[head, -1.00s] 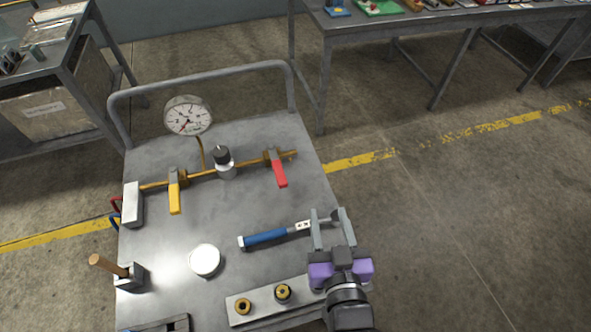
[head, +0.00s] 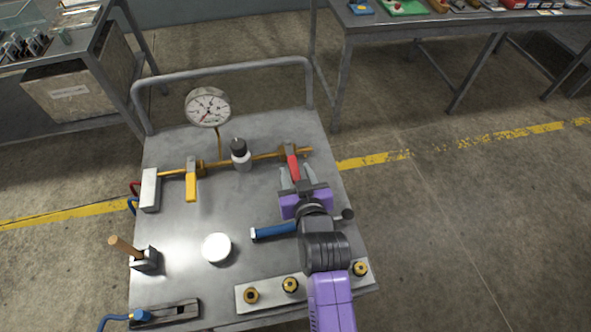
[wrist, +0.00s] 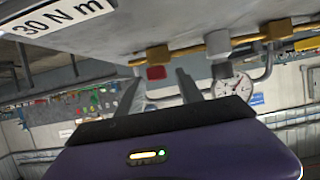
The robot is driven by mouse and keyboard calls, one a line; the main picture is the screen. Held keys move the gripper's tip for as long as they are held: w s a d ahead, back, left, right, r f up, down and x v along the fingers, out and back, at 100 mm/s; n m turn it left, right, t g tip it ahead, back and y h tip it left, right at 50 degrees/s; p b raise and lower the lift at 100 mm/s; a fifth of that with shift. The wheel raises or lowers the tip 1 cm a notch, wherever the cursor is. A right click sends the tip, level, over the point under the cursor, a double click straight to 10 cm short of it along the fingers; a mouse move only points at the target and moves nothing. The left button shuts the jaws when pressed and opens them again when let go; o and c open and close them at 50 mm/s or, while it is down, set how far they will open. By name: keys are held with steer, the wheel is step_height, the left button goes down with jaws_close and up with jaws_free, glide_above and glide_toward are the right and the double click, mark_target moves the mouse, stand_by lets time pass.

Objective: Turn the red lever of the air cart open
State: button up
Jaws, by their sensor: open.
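The air cart (head: 190,235) is a grey metal cart with a brass pipe (head: 262,156) across its top. The red lever (head: 293,168) hangs from the valve at the pipe's right end, pointing toward me across the pipe. My gripper (head: 292,178) is open, its fingers pointing at the lever's lower end, one on each side in the head view. I cannot tell whether they touch it. In the wrist view the red lever (wrist: 156,72) shows end-on between the fingers, nearer the left one. A yellow lever (head: 191,186) also points toward me.
A pressure gauge (head: 208,107) and a black-capped fitting (head: 240,155) stand by the pipe. A blue-handled wrench (head: 273,231) lies partly under my arm. A white round puck (head: 216,248), a wooden-handled tool (head: 125,247) and a plate with brass fittings (head: 270,299) are nearer me.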

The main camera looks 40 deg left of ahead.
steer(key=shift+w+a+f, duration=0.15)
steer(key=shift+w+a, duration=0.2)
jaws_close()
stand_by(1.3)
